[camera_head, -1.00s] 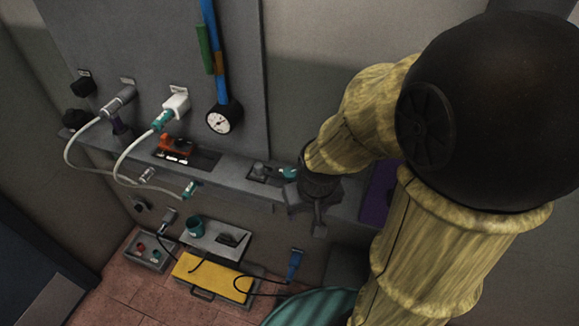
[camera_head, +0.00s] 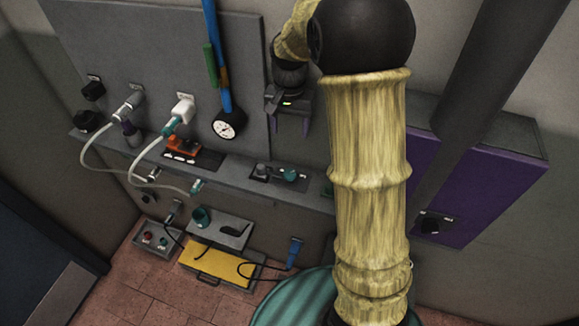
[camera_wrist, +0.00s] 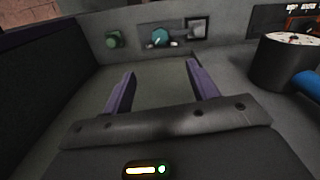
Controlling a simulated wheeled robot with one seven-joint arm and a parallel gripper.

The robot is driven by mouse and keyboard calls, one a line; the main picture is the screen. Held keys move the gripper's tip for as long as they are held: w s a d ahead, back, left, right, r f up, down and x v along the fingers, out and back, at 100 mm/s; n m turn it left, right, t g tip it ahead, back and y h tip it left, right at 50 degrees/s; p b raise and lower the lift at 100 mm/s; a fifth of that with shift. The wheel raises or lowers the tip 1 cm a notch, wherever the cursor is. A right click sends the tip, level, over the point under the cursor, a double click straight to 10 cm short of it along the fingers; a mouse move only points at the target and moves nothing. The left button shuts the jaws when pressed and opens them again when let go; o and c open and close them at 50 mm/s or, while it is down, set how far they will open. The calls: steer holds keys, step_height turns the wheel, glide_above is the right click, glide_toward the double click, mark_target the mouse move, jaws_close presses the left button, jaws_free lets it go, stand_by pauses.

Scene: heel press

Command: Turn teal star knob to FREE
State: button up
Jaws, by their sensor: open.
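The teal star knob (camera_head: 289,174) sits on a dark plate on the grey ledge below the wall panel. It also shows in the wrist view (camera_wrist: 160,37), upper middle, with small pale labels just below it. Its setting is too small to read. My gripper (camera_head: 290,124) is up against the wall area above the ledge, apart from the knob. In the wrist view my gripper (camera_wrist: 160,70) has its two purple fingers spread, with nothing between them, and the knob lies beyond the fingertips.
A grey knob (camera_head: 262,170) shares the plate. A green knob (camera_head: 328,188) is to the right, partly behind my arm. A round gauge (camera_head: 228,124) with a blue pipe hangs left of my gripper. A purple cabinet (camera_head: 480,195) stands right. An orange device (camera_head: 181,148) sits left on the ledge.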

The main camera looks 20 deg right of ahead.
mark_target(289, 173)
steer(key=shift+f, duration=0.1)
step_height(289, 173, down, 17)
steer(key=p, duration=0.3)
steer(key=shift+f+p, duration=0.15)
steer(key=shift+p, duration=0.15)
jaws_close()
stand_by(0.3)
